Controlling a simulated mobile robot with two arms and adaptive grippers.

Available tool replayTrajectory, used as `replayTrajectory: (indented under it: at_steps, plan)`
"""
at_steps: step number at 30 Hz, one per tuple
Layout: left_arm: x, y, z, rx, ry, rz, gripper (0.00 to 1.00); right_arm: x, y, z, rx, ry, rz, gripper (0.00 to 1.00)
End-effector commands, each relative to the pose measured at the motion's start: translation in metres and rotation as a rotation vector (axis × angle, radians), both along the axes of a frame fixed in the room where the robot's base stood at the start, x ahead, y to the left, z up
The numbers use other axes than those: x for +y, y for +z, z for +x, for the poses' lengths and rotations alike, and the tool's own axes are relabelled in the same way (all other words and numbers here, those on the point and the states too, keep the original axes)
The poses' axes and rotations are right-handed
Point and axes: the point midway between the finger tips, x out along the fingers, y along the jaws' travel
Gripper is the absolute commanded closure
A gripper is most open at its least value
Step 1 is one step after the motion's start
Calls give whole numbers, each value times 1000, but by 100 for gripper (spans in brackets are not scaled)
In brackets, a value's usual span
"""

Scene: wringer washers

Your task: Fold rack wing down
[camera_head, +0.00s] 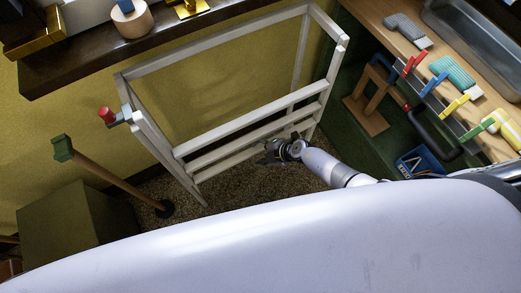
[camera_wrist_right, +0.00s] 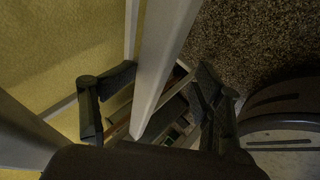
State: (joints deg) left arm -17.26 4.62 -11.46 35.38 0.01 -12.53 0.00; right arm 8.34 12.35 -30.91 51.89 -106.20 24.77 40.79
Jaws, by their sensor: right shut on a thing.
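A white wooden rack (camera_head: 140,118) stands against the yellow wall in the head view. Its wing (camera_head: 250,127), a frame with several pale crossbars, spans between the rack's sides. My right gripper (camera_head: 272,152) is at a lower crossbar, on the right half of the wing. In the right wrist view a pale bar (camera_wrist_right: 162,60) runs between the two dark fingers of my right gripper (camera_wrist_right: 150,95), which is shut on it. The exact contact is partly hidden by the dark gripper body. My left gripper is not in view.
A dark shelf (camera_head: 165,43) with small objects is above the rack. A green-topped post (camera_head: 115,183) and an olive box (camera_head: 75,222) stand at left. A wooden counter (camera_head: 385,15) with brushes and coloured clips is at right. Brown carpet lies below.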

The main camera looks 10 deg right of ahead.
Motion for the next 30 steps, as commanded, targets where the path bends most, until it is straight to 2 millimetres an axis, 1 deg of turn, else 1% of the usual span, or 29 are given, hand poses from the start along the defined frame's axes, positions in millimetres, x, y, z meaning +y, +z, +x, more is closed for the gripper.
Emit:
replayTrajectory:
  at_steps: [1, 5, 8, 11, 24, 30]
  plan:
    - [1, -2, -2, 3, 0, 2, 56, -13, -12, -11, 23, -5, -22, 62]
    - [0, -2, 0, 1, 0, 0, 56, -16, -8, -13, 21, -5, -21, 62]
    - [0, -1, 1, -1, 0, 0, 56, -21, 0, -17, 20, -5, -21, 62]
    - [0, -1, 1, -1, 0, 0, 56, -26, 10, -23, 18, -5, -19, 62]
    - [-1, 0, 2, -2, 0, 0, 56, -52, 69, -48, 0, 0, -7, 62]
    - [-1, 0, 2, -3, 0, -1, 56, -60, 84, -56, -3, 0, -3, 62]
